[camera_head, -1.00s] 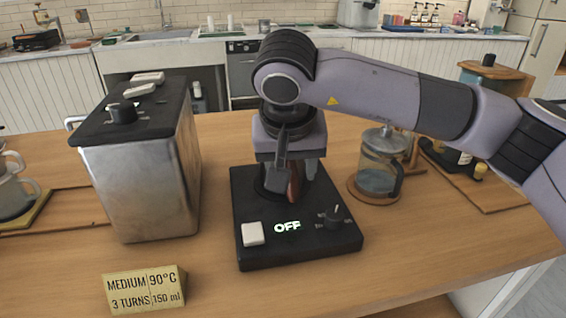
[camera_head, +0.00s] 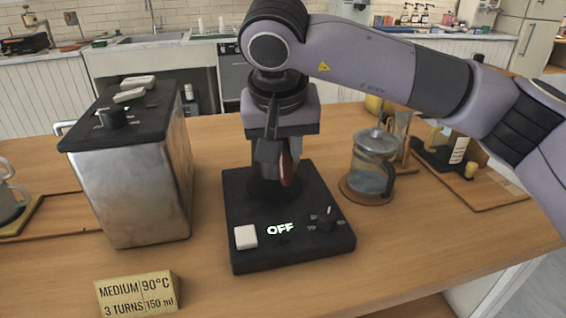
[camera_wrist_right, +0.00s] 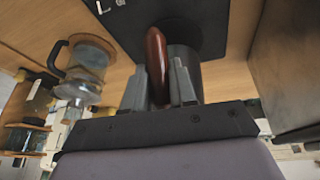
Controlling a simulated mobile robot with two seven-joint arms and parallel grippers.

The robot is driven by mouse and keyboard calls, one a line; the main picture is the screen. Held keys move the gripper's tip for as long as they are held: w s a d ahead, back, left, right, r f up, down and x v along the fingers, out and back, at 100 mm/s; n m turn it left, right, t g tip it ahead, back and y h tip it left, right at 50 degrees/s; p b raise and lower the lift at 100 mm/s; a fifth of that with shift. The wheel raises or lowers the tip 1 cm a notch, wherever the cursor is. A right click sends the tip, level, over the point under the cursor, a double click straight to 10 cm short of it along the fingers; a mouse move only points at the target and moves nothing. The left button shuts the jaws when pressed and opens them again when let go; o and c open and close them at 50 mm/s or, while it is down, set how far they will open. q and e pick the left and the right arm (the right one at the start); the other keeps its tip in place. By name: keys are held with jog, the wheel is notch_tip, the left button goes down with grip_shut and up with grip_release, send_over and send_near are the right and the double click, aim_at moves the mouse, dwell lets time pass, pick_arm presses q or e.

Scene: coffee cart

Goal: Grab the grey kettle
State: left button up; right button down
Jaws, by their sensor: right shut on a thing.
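The kettle's reddish-brown handle (camera_head: 286,167) shows at my right gripper (camera_head: 277,165), above the black base (camera_head: 290,250) whose display reads OFF. In the right wrist view, the handle (camera_wrist_right: 156,62) stands between the two fingers of my right gripper (camera_wrist_right: 158,88), which is shut on it. Part of a dark grey body (camera_wrist_right: 187,70) shows behind the fingers. In the head view my gripper and wrist hide most of the kettle, and I cannot tell the exact gap under it. My left gripper is not in view.
A metal box machine with a black top (camera_head: 135,195) stands left of the base. A glass press (camera_head: 373,165) stands close on the right on a wooden coaster. A yellow sign (camera_head: 138,295) is at the front left. The counter's front right is clear.

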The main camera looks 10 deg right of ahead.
notch_tip(320, 180, up, 16)
jog(key=p, duration=0.2)
jog(key=shift+r, duration=0.15)
